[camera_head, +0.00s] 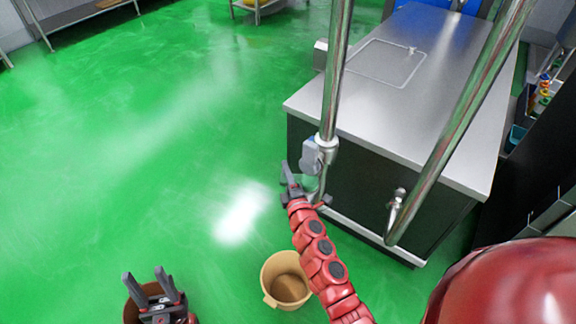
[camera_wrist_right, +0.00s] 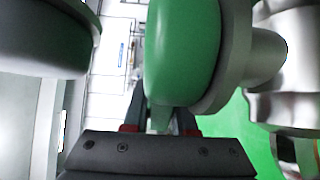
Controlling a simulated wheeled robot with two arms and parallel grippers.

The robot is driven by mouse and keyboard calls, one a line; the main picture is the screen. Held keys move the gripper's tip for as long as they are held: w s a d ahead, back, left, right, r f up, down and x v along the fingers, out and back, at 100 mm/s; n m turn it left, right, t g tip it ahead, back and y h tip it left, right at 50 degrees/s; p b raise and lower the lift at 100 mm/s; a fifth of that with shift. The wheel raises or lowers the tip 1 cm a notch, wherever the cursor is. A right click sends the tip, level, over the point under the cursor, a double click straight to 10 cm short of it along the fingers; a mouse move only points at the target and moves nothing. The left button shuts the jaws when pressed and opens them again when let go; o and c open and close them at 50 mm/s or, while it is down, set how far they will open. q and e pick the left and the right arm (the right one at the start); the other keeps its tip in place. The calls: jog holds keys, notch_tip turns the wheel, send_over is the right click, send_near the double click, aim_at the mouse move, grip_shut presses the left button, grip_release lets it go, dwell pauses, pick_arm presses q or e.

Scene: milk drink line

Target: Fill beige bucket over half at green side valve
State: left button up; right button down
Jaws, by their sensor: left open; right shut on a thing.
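The beige bucket (camera_head: 272,272) stands upright on the floor, just left of my right forearm. Its inside looks tan and shaded, and I cannot tell whether it holds liquid. The green valve (camera_head: 306,182) is on the vertical steel pipe. My right gripper (camera_head: 302,190) is shut on it. In the right wrist view the green valve handle (camera_wrist_right: 183,45) is large, with its lower end between the fingers of the right gripper (camera_wrist_right: 160,115). My left gripper (camera_head: 160,284) is open, low at the bottom left, over a brown bucket (camera_head: 131,313).
A steel-topped counter (camera_head: 440,95) stands right of the pipe (camera_head: 337,70). A second, slanted steel pipe (camera_head: 455,130) crosses in front of it, with a small tap (camera_head: 396,200). Green floor is clear to the left.

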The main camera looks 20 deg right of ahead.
jog(key=shift+s, duration=0.1)
dwell(0.4)
jog(key=c, duration=0.7)
grip_release()
jog(key=s+b, duration=0.2)
jog(key=s, duration=1.5)
jog(key=shift+s, duration=0.2)
jog(key=shift+y, duration=0.4)
